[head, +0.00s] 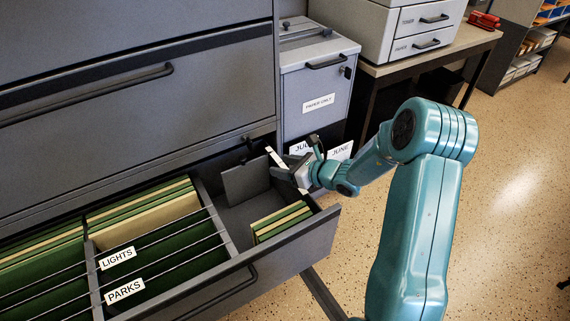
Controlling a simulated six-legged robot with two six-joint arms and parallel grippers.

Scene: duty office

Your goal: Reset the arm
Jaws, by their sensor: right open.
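My right arm (416,220) comes in from the lower right, bent at its teal elbow. Its gripper (286,166) is open above the right end of an open grey file drawer (205,292). A pale strip shows at the fingers, and I cannot tell whether it is a finger or another thing. My left gripper is not in view.
The drawer holds green and cream folders (155,215) with labels LIGHTS (118,258) and PARKS (124,292). A closed drawer (140,85) is above. A grey PAPER ONLY bin (319,85) and a table with a printer (405,30) stand behind. Open floor (510,180) lies right.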

